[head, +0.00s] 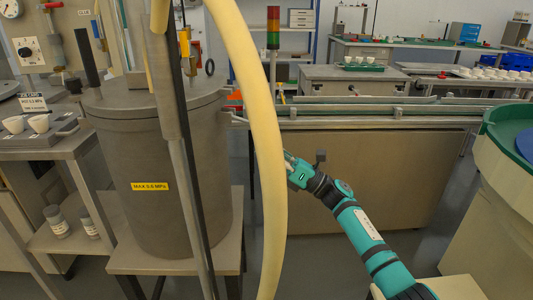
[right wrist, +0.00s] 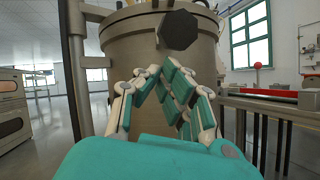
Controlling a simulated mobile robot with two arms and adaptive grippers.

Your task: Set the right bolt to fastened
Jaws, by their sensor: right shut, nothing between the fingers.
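The grey-brown pressure vessel (head: 160,190) stands on a metal stand, with a yellow label on its front. In the right wrist view, a dark octagonal knob (right wrist: 179,29), perhaps the head of the right bolt, is in front of the vessel (right wrist: 130,45). My right gripper (head: 288,157) is right of the vessel, its tips beside the thick yellow hose. In the right wrist view, my right gripper (right wrist: 167,66) is shut and empty, with its tips just below the knob; I cannot tell whether they touch it. The hose hides the bolt area in the head view. My left gripper is not in view.
The thick yellow hose (head: 262,110) hangs in front of the vessel's right side. A long conveyor (head: 370,120) runs behind my right arm. A green-rimmed round bowl (head: 500,145) stands at the right.

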